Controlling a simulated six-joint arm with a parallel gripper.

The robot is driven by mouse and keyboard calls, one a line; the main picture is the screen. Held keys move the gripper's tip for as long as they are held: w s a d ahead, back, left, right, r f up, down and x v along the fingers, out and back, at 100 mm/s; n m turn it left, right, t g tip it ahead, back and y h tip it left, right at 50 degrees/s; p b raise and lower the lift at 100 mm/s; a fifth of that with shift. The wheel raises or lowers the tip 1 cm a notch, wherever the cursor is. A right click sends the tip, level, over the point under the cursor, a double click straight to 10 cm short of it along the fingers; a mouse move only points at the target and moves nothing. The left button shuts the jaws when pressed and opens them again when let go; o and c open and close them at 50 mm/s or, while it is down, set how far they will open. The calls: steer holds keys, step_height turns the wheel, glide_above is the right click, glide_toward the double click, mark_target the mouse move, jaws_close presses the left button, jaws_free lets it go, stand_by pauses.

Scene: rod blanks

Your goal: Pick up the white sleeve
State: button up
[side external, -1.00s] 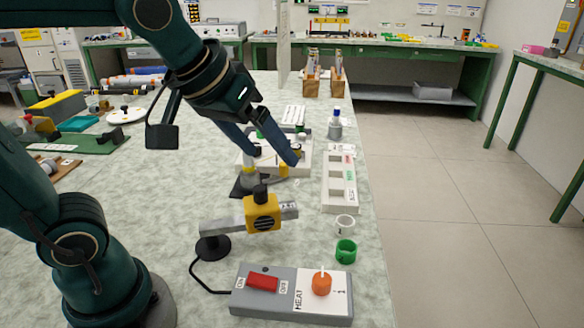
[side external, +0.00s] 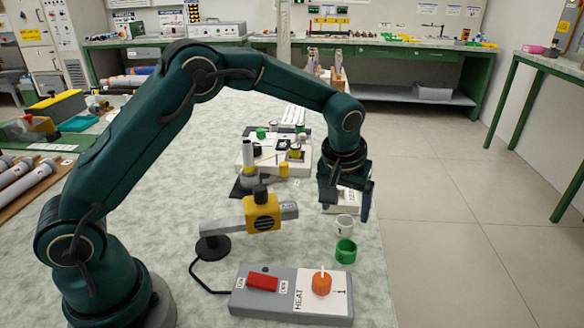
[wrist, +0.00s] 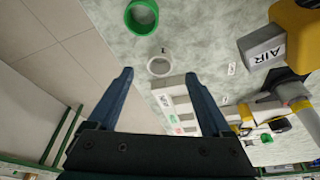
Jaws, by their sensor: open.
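The white sleeve (side external: 344,225) is a short open ring standing on the speckled bench near its right edge, just beyond a green sleeve (side external: 346,251). In the wrist view the white sleeve (wrist: 160,66) lies ahead of the fingertips, roughly between their lines, with nothing touching it. My gripper (side external: 346,212) points down above the bench, close to and slightly behind the white sleeve in the side view. Its two blue fingers (wrist: 158,76) are spread wide with nothing between them.
A white tray with square openings (wrist: 178,103) lies beside the white sleeve, partly behind my gripper. A grey heat control box (side external: 292,293) stands in front. A yellow and grey air nozzle (side external: 262,212) stands to the left. The bench edge drops to floor on the right.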

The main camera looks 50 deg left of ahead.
mark_target(345, 218)
steer(key=shift+x, duration=2.4)
jaws_close()
steer(key=shift+r, duration=0.15)
